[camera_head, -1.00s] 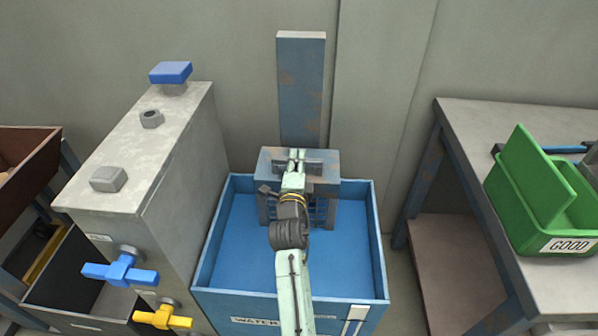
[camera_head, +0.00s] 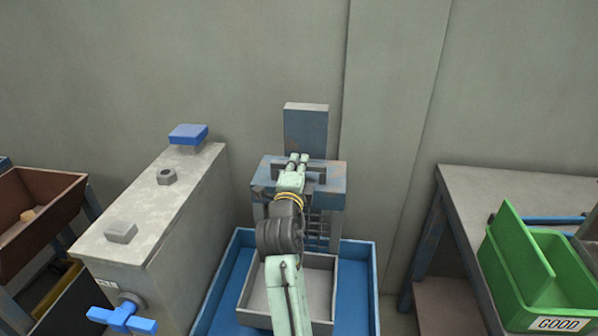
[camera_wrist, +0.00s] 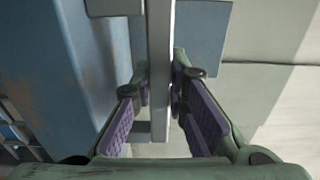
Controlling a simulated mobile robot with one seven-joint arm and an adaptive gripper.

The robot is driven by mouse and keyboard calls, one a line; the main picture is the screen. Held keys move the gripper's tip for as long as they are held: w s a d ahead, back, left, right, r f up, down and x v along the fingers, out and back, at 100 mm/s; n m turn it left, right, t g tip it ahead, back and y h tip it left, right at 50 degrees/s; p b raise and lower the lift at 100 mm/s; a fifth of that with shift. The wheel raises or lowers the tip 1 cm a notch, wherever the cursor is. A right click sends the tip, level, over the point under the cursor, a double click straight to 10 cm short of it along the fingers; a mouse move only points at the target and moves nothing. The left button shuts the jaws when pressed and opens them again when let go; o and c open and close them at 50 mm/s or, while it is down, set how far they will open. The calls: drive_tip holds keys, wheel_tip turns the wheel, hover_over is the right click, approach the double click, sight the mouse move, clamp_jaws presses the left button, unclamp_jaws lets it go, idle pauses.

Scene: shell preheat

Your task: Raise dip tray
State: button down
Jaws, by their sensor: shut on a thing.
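The dip tray (camera_head: 319,292) is a shallow grey open tray, now showing above the blue water tank (camera_head: 362,270). It hangs below a worn blue-grey carriage (camera_head: 332,187) with a grille, on an upright blue post (camera_head: 308,128). My gripper (camera_head: 297,160) is shut on the carriage's handle bar at the top. In the wrist view, the grey handle bar (camera_wrist: 160,50) runs between the purple-padded fingers of my gripper (camera_wrist: 160,82). My arm hides the middle of the tray.
A grey metal cabinet (camera_head: 160,215) with a blue knob on top and a blue valve (camera_head: 122,319) stands left of the tank. A bench (camera_head: 455,215) with a green GOOD bin (camera_head: 515,262) stands at right. The wall is close behind the post.

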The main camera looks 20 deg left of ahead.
drive_tip(key=shift+r, duration=0.45)
drive_tip(key=c, duration=1.6)
unclamp_jaws()
drive_tip(key=shift+f, duration=0.1)
drive_tip(key=shift+o, duration=0.2)
drive_tip(key=shift+f, duration=0.1)
drive_tip(key=shift+s, duration=0.25)
drive_tip(key=v, duration=1.1)
drive_tip(key=shift+s+d, duration=0.2)
